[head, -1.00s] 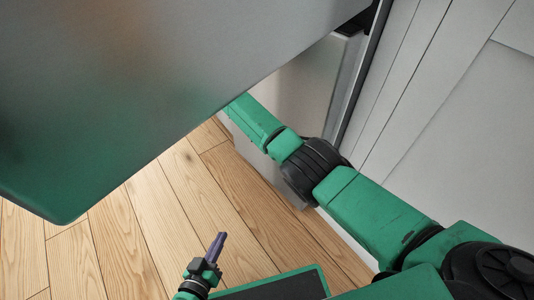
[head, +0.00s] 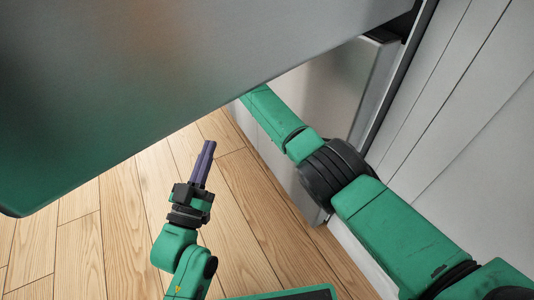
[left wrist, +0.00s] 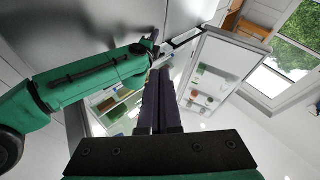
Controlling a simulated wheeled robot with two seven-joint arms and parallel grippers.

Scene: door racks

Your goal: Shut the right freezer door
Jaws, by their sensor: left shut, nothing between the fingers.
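A large brushed-metal door panel (head: 170,80) stands open and fills the upper left of the head view, close to me. I take it for the right freezer door. My right arm reaches from the lower right behind this panel, which hides its gripper in the head view. In the left wrist view the end of my right arm (left wrist: 150,44) is small and its fingers are unclear. My left gripper (head: 206,152) is shut and empty, pointing up over the floor, apart from the panel. It also shows in the left wrist view (left wrist: 160,85).
A lower metal front (head: 315,95) lies behind my right arm, with pale cabinet panels (head: 465,130) to the right. The wood floor (head: 120,220) is clear. The left wrist view shows an open door with stocked shelves (left wrist: 234,55) and a window (left wrist: 290,50).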

